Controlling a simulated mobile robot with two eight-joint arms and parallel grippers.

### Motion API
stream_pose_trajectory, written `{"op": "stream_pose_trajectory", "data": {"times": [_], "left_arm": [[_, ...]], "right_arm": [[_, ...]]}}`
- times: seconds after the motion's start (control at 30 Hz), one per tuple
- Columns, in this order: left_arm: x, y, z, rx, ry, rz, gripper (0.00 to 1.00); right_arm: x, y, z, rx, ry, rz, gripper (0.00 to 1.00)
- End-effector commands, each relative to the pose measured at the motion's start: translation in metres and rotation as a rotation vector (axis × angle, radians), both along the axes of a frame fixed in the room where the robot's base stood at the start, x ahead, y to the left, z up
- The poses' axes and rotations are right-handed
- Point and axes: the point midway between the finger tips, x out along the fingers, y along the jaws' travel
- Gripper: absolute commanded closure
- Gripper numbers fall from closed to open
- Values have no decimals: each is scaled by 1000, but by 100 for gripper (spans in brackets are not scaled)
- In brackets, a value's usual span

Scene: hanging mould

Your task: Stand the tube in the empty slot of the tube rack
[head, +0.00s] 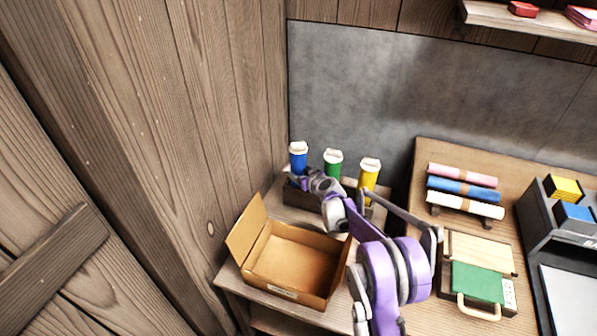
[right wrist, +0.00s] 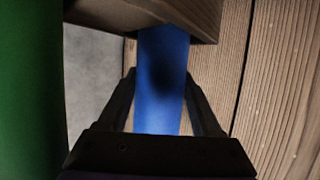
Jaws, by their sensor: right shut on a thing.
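The blue tube (head: 298,158) with a white cap stands upright at the left end of the wooden tube rack (head: 300,196). My right gripper (head: 303,181) is shut on the blue tube, whose blue body also shows between the fingers in the right wrist view (right wrist: 162,80). There the tube's far end meets the wooden rack (right wrist: 145,14); how deep it sits in the slot is hidden. A green tube (head: 333,161) and a yellow tube (head: 369,174) stand in the rack to the right. My left gripper is not in view.
An open cardboard box (head: 295,262) stands in front of the rack. A wooden wall (head: 205,130) is close on the left. Rolled cloths (head: 462,188) and a green case (head: 477,282) lie on the table to the right.

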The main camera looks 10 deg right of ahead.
Motion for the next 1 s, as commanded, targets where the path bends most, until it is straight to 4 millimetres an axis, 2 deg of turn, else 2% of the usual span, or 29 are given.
{"op": "stream_pose_trajectory", "data": {"times": [0.7,0.73,0.9,1.0], "left_arm": [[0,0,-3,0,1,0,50],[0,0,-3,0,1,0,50],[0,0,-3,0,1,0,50],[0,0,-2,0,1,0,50]], "right_arm": [[-1,1,-9,-2,4,6,100],[-1,1,-10,-3,4,6,29],[-1,1,-8,-2,3,4,0],[0,0,-7,-2,2,3,0]]}}
